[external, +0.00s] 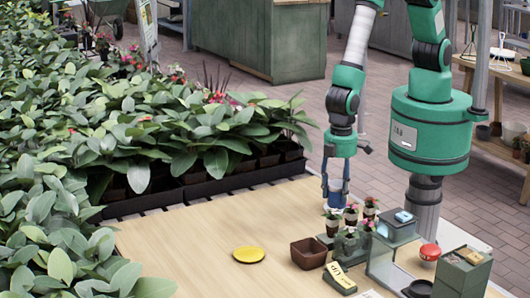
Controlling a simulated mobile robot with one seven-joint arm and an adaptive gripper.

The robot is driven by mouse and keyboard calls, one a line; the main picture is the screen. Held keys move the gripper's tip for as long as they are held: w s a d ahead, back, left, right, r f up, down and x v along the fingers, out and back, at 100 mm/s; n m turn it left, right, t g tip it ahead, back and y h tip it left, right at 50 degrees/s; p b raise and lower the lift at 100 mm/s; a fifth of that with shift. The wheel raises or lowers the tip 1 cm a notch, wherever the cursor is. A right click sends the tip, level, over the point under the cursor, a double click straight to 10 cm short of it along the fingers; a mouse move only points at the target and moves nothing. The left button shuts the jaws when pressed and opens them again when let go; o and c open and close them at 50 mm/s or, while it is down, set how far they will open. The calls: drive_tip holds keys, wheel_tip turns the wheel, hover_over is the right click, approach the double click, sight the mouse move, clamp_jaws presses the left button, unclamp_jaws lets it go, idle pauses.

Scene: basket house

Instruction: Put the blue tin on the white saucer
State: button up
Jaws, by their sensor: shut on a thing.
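My gripper (335,197) points down near the far right part of the wooden table, behind the small potted plants. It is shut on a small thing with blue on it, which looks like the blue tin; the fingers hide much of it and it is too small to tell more. I cannot tell whether it touches the table. A yellow saucer (249,254) lies flat on the table, left of and nearer than my gripper.
Several small potted plants (350,238) stand close in front of my gripper. The left tabletop is clear.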

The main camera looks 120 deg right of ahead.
sight(339, 183)
drive_tip(key=shift+f, duration=0.35)
drive_tip(key=o, duration=1.2)
drive_tip(key=shift+o, duration=0.2)
drive_tip(key=shift+r, duration=0.15)
wheel_tip(339, 183, up, 12)
drive_tip(key=shift+r+p, duration=0.1)
drive_tip(key=shift+p, duration=0.9)
